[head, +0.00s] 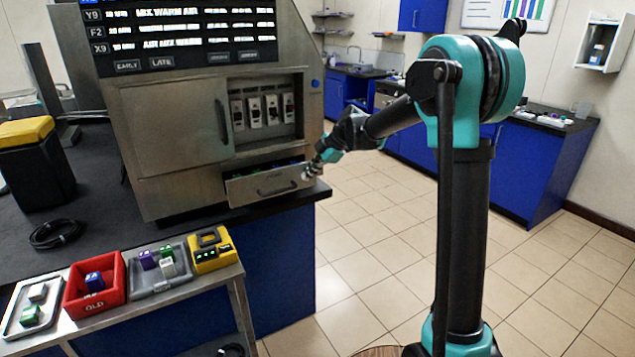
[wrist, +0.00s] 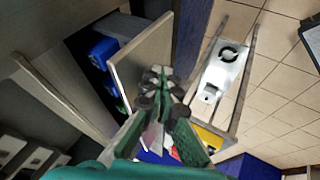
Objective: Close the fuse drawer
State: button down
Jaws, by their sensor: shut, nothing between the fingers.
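The fuse drawer (head: 240,190) sits low in the grey metal cabinet and stands partly out, with a dark curved handle on its front. Blue items show inside it, and in the wrist view blue and green pieces lie behind the drawer front (wrist: 142,58). My gripper (head: 309,173) is at the right end of the drawer front. In the wrist view my gripper (wrist: 162,88) is shut and empty, its tips close against the front's outer side. I cannot tell whether they touch it.
Above the drawer are a row of fuse switches (head: 262,110) and a closed door (head: 178,122). A side shelf holds a red OLD bin (head: 95,297), a grey tray (head: 185,286) and a yellow block (head: 212,259). The tiled floor at right is clear.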

jog(key=w+a, duration=0.1)
jog(key=w, duration=0.1)
jog(key=w+a, duration=0.2)
jog(key=w, duration=0.1)
jog(key=shift+w+a, duration=0.3)
jog(key=shift+a, duration=0.1)
jog(key=shift+s, duration=0.15)
